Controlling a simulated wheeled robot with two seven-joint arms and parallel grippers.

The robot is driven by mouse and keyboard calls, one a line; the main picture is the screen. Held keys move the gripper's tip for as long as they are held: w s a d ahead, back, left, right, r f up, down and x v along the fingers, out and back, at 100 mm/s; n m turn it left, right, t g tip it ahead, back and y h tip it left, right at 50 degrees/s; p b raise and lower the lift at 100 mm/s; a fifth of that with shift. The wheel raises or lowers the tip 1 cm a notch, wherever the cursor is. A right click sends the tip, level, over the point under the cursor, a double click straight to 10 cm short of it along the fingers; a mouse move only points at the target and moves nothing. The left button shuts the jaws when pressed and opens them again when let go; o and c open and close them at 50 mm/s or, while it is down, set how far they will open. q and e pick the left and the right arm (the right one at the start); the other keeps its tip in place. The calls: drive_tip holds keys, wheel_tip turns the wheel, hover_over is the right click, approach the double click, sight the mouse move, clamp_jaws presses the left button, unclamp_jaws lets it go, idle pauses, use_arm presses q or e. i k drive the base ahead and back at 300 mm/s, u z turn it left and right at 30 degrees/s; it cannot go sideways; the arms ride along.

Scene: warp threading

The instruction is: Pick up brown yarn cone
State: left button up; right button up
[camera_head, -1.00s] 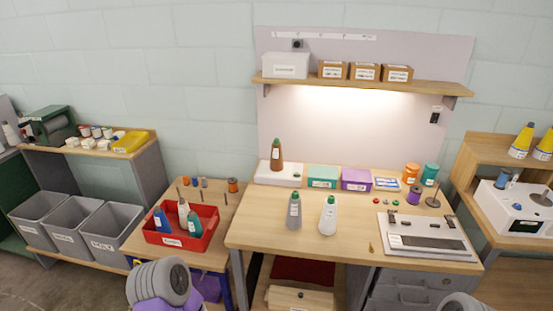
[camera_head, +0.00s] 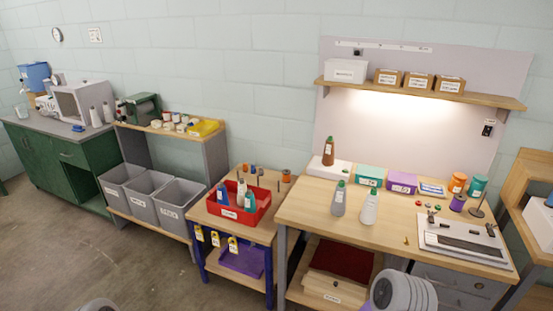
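The brown yarn cone (camera_head: 328,151) stands upright on a white box (camera_head: 318,168) at the back left of the wooden workbench (camera_head: 300,203). Nothing covers it. Neither gripper is near it. A rounded grey and purple part of my arm shows at the bottom edge right of centre, and a small grey part of mine at the bottom left. No gripper fingers show, so what they hold cannot be seen.
A grey cone (camera_head: 338,199) and a white cone (camera_head: 369,208) stand on the bench in front. A red bin (camera_head: 232,216) with several cones is on the lower table at left. Grey bins (camera_head: 178,200) and open floor (camera_head: 110,260) lie farther left.

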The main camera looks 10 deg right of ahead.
sight(327, 157)
drive_tip(key=u, duration=0.55)
drive_tip(key=i, duration=2)
drive_tip(key=z, duration=0.85)
